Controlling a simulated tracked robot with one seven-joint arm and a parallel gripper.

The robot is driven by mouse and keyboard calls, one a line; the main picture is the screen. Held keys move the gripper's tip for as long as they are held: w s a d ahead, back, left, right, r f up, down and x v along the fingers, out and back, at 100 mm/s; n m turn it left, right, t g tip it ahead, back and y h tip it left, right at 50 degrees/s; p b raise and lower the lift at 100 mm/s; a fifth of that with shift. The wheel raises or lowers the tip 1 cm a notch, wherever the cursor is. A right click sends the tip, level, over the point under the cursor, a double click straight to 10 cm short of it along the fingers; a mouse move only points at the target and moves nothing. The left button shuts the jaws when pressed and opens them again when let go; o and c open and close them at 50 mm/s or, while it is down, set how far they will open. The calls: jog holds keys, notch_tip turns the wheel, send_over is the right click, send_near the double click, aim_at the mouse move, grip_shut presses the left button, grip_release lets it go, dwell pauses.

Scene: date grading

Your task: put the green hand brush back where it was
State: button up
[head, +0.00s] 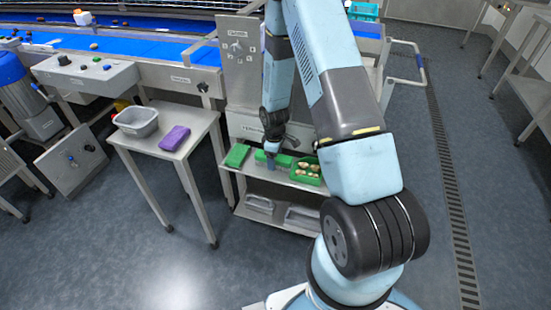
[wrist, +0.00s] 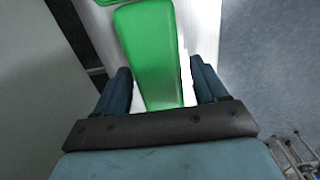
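A long green piece, which looks like the green hand brush (wrist: 150,50), lies on a pale surface in the wrist view, narrowing towards my gripper (wrist: 163,88). My fingers are apart, one on each side of its near end, with a small gap showing on both sides. In the head view my gripper (head: 271,162) points down at the small steel shelf (head: 283,178), and the green piece (head: 260,157) shows beside it, partly hidden. Its bristles cannot be seen.
A flat green item (head: 237,155) lies to the left on the shelf. A green crate (head: 307,179) with several brownish items stands to the right. A side table (head: 160,152) holds a grey tub (head: 136,122) and a purple cloth (head: 174,139). A blue conveyor (head: 130,45) runs behind.

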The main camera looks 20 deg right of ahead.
jog(key=shift+r, duration=0.15)
jog(key=s+r+m+t, duration=0.1)
jog(key=s+r+m, duration=0.15)
jog(key=r, duration=1.05)
jog(key=s+r+m+t, duration=0.1)
jog(key=s+r, duration=0.3)
jog(key=r, duration=0.8)
jog(key=s+r+m+t, duration=0.1)
jog(key=s+r+m, duration=0.15)
jog(key=r, duration=1.05)
jog(key=s+r+m+t, duration=0.1)
jog(key=s+r, duration=0.3)
jog(key=s, duration=0.2)
jog(key=s+r+m, duration=0.2)
jog(key=s+r, duration=0.2)
jog(key=s, duration=0.3)
jog(key=s+r+m+t, duration=0.1)
jog(key=s+r, duration=0.3)
jog(key=s, duration=0.2)
jog(key=shift+s+d+r+m+t, duration=0.2)
jog(key=shift+r+m+t, duration=0.1)
jog(key=shift+m, duration=0.1)
